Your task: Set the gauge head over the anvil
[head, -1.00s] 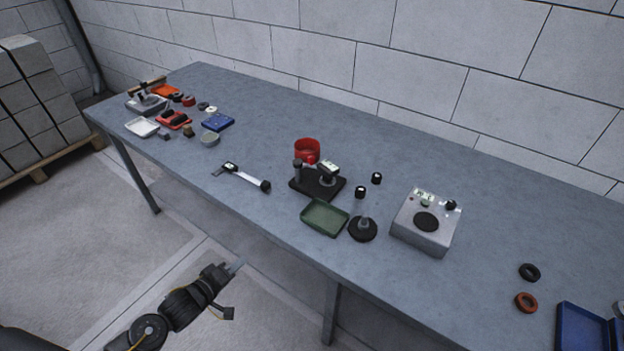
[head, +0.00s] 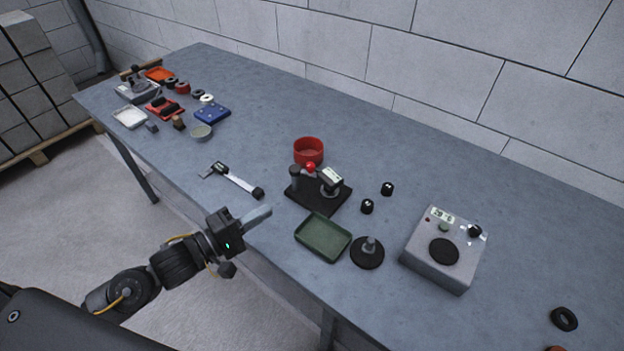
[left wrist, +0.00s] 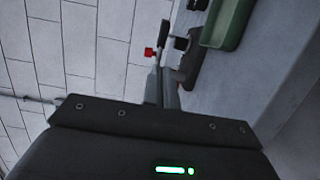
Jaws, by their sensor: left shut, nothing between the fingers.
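The gauge stand has a black base plate (head: 312,200) near the middle of the table. A dark post (head: 295,177) rises at its left, with a red knob (head: 310,167) beside it. The gauge head (head: 332,177), with a pale display, is on the right side of the stand. A round grey piece (head: 329,191), perhaps the anvil, shows just below it; I cannot tell how well they line up. My left gripper (head: 268,212) is shut and empty, left of the stand and apart from it. The red knob also shows in the left wrist view (left wrist: 149,52). My right gripper is out of view.
A green tray (head: 323,238) and a round black stand (head: 367,254) lie in front of the gauge stand. A red bowl (head: 308,151) is behind it. A caliper (head: 236,180) lies to its left. Two small black pieces and a grey instrument box (head: 443,250) are to its right.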

